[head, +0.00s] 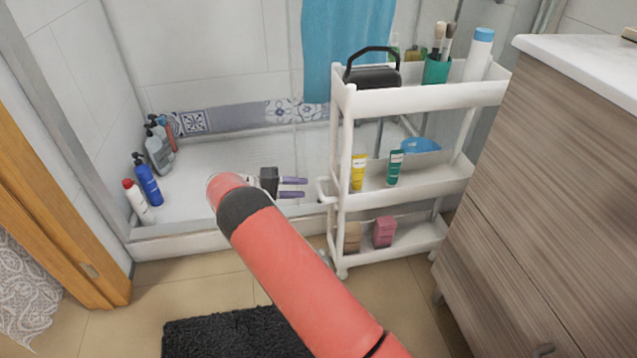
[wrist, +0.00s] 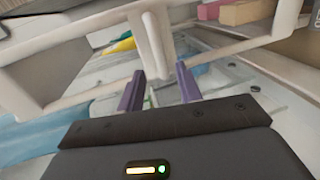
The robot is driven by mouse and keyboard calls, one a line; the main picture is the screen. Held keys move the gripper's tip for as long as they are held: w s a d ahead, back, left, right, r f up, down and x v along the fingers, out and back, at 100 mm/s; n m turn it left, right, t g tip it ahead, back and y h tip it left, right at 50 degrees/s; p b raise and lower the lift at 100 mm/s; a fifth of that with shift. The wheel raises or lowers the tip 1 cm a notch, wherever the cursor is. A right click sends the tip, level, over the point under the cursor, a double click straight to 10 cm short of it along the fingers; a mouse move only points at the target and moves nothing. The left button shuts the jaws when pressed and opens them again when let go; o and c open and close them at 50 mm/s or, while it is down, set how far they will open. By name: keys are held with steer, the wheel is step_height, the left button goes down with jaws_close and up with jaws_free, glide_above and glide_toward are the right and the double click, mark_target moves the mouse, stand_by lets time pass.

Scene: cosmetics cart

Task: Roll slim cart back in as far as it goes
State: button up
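The slim white three-tier cart (head: 420,99) stands upright on the tiled floor, between the shower and the wooden cabinet. In the wrist view my open fingers (wrist: 160,72) are spread to either side of the white handle bar (wrist: 155,45); whether the bar is between the tips or just beyond cannot be told.
The cart carries a black caddy (head: 372,77), a green brush cup (head: 436,70), a tall white bottle (head: 479,55), tubes and small boxes. The cabinet (head: 540,180) stands close on the right. The shower tray edge (head: 180,243) runs behind. A dark mat (head: 230,333) lies in front.

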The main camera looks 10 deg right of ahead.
mark_target(321, 187)
steer(key=x, duration=0.6)
steer(key=shift+d+f+p, duration=0.1)
steer(key=shift+d+p, duration=0.25)
steer(key=shift+s+d, duration=0.2)
steer(key=shift+s, duration=0.05)
steer(key=shift+c, duration=0.4)
steer(key=c, duration=0.5)
steer(key=shift+w, duration=0.1)
jaws_close()
